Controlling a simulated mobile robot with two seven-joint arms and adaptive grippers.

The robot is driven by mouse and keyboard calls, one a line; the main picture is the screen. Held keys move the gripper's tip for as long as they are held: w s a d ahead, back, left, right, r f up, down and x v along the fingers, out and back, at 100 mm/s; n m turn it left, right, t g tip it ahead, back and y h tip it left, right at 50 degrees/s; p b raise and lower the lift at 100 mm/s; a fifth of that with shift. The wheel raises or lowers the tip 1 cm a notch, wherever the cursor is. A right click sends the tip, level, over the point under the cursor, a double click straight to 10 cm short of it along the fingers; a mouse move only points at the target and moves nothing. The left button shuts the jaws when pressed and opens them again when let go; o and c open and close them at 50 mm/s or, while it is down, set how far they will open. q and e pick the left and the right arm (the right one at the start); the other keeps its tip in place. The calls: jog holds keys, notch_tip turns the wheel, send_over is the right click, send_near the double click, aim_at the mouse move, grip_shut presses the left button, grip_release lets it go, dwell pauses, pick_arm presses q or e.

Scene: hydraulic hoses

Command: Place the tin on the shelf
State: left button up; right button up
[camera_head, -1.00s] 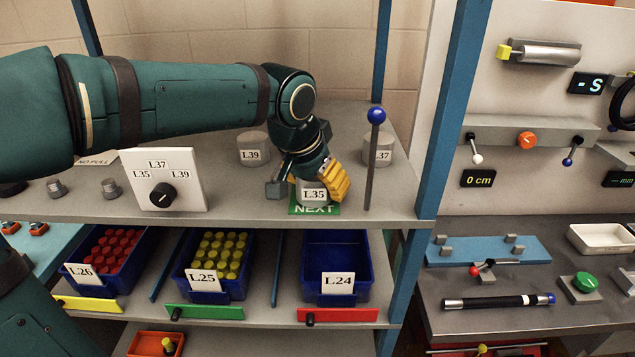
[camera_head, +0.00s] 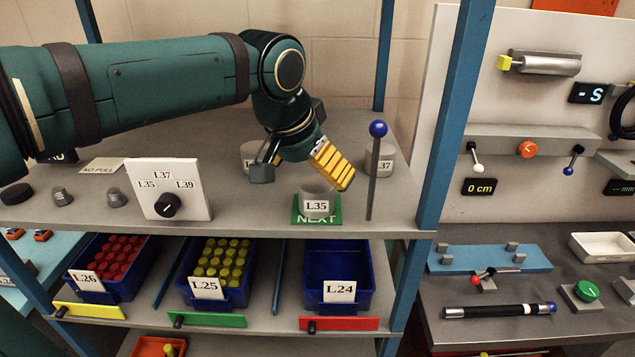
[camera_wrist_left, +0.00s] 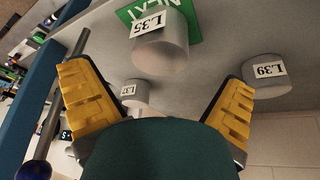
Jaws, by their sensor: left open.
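The tin labelled L35 (camera_head: 316,199) stands upright on the green NEXT mat (camera_head: 297,216) on the shelf (camera_head: 250,215). It also shows in the left wrist view (camera_wrist_left: 160,45). My left gripper (camera_head: 300,174) is open and empty, above and behind this tin, apart from it. In the left wrist view its yellow-padded fingers are spread wide. The tin labelled L37 (camera_head: 385,162) stands at the right behind the blue-knobbed lever. The tin labelled L39 (camera_head: 248,158) is partly hidden by my gripper. My right gripper is not in view.
A lever with a blue knob (camera_head: 378,129) rises right of the L35 tin. A white dial panel (camera_head: 190,190) stands to the left. Blue bins, L26 (camera_head: 85,282), L25 (camera_head: 190,290) and L24 (camera_head: 335,262), sit on the level below. A blue post (camera_head: 452,120) bounds the shelf at right.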

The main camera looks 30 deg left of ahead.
pick_arm(q)
jog(key=v, duration=0.5)
jog(key=shift+s+r+p, duration=0.1)
jog(key=shift+r+p, duration=0.15)
jog(key=shift+p, duration=0.1)
